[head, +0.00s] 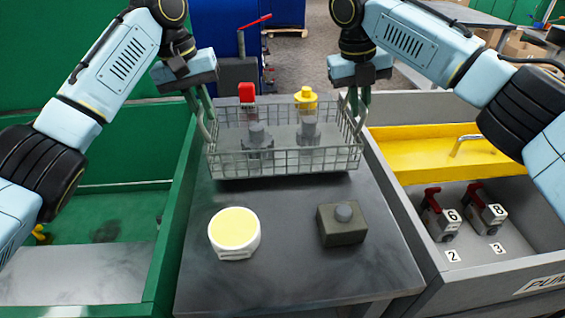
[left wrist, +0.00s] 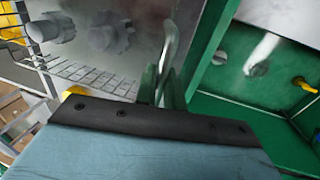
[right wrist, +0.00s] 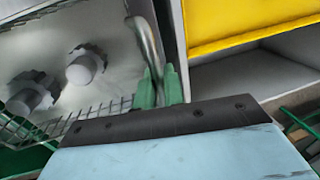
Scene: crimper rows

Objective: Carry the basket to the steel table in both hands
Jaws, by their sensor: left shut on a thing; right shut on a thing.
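The grey wire basket (head: 285,168) is level at the far end of a dark steel-topped table (head: 285,275). I cannot tell whether it rests on the top or hangs just above it. Two grey knobbed parts (head: 257,140) (head: 308,130) are in it. My left gripper (head: 203,105) is shut on the basket's left loop handle, which shows in the left wrist view (left wrist: 172,48). My right gripper (head: 358,103) is shut on the right loop handle, which shows in the right wrist view (right wrist: 147,42). The basket's mesh wall also shows in the left wrist view (left wrist: 88,77).
A round white device with a yellow top (head: 235,232) and a dark box with a grey knob (head: 342,224) stand on the near tabletop. A green bin (head: 170,235) borders the left; a grey bin (head: 405,225) with red-handled numbered parts borders the right. Red-topped (head: 247,92) and yellow-topped (head: 306,97) items show at the basket's back.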

